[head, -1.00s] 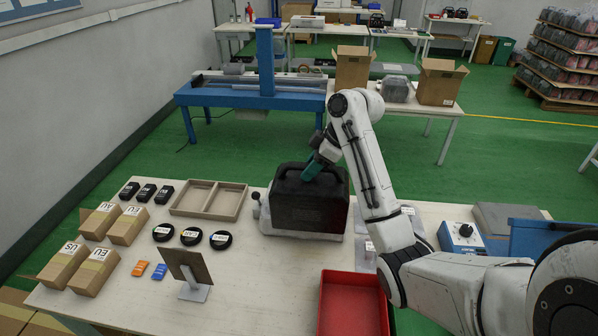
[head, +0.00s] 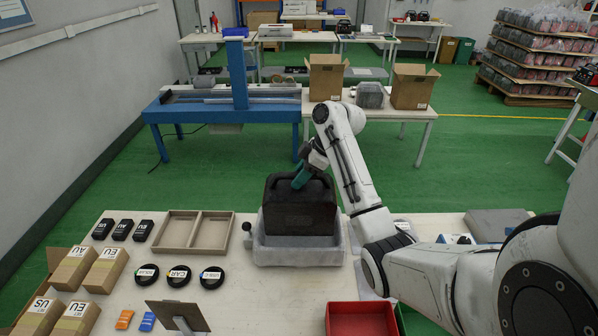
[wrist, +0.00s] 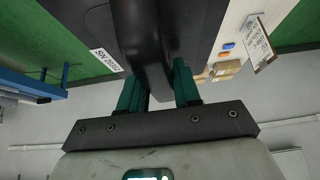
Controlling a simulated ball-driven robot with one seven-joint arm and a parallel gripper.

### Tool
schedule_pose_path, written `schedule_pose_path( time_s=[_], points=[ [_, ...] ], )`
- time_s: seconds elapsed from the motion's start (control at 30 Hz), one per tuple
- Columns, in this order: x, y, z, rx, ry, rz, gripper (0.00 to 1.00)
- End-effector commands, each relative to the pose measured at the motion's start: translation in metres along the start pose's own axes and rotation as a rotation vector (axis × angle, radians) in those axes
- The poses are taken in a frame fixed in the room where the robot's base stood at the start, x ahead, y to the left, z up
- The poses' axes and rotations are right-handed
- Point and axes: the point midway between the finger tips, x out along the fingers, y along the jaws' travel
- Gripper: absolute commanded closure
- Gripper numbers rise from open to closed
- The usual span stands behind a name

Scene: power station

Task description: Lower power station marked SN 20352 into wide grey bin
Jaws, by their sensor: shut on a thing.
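The black power station (head: 300,212) hangs by its top handle in my gripper (head: 304,178), roughly upright. Its lower part is over or just inside a pale grey open cradle (head: 297,258) on the table; I cannot tell whether it touches. In the wrist view the teal fingers (wrist: 160,92) are shut on the dark handle, and a white label (wrist: 106,61) on the power station, seen upside down, seems to read SN 20352. I cannot tell for sure which container is the wide grey bin.
A two-compartment tray (head: 194,250), black discs (head: 180,276) and cartons (head: 72,268) are on the left. A tilted brown board (head: 178,316) and red bin (head: 362,318) stand in front. A flat grey thing (head: 497,222) lies right. A blue bench (head: 215,110) stands behind.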

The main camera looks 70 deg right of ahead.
Motion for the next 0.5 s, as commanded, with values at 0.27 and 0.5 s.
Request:
schedule_pose_path(
  time_s=[0.27,0.5],
  points=[
    [0.022,0.002,0.014,-0.007,0.005,0.010,1.00],
    [0.041,0.002,0.025,-0.007,0.006,0.011,1.00]
  ],
)
